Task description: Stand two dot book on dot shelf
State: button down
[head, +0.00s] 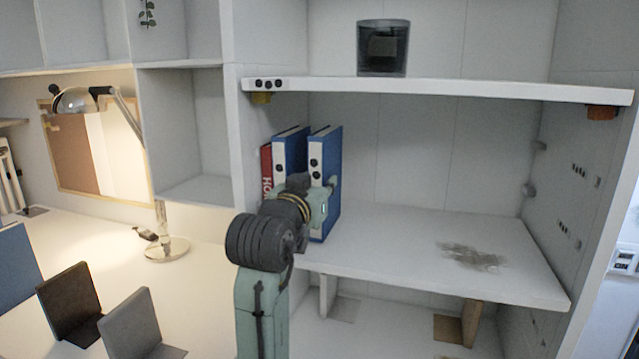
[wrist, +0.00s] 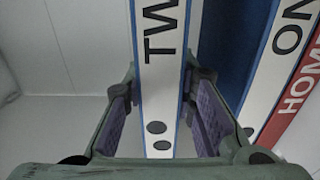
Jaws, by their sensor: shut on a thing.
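A blue binder with a white spine, lettered "TW" with two black dots (wrist: 162,40), is between my gripper's purple pads in the wrist view. In the head view this blue book (head: 331,165) stands upright at the left of the middle shelf (head: 400,225). My gripper (head: 318,205) is shut on its lower spine. I cannot tell whether its base touches the shelf. The upper shelf (head: 440,88) has a white label with three black dots (head: 267,84) at its left front edge.
A second blue binder (head: 288,150), lettered "ON" (wrist: 285,45), and a red book (head: 266,172) stand to the left. The middle shelf is clear to the right except a brown stain (head: 470,256). A dark glass container (head: 383,48) sits on the upper shelf.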

jog(key=c, duration=1.5)
grip_release()
jog(key=shift+r, duration=0.1)
jog(key=shift+o, duration=1.3)
jog(key=v, duration=1.2)
